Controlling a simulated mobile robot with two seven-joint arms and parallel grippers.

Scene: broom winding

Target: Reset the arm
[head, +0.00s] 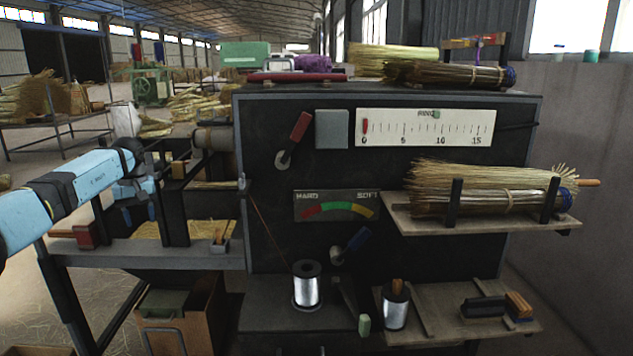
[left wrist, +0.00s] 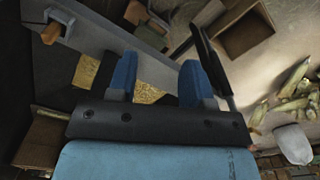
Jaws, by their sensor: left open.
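My left arm comes in from the left in the head view. My left gripper (head: 139,213) points down over the side bench (head: 200,254), left of the dark machine panel (head: 270,200). In the left wrist view my left gripper (left wrist: 158,66) has its two blue fingers well apart, with nothing between them. Yellow straw bits (left wrist: 150,93) and the grey bench rail (left wrist: 105,35) show beyond the fingers. My right arm and gripper are not in view.
A broom bundle (head: 480,185) lies on the right shelf.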

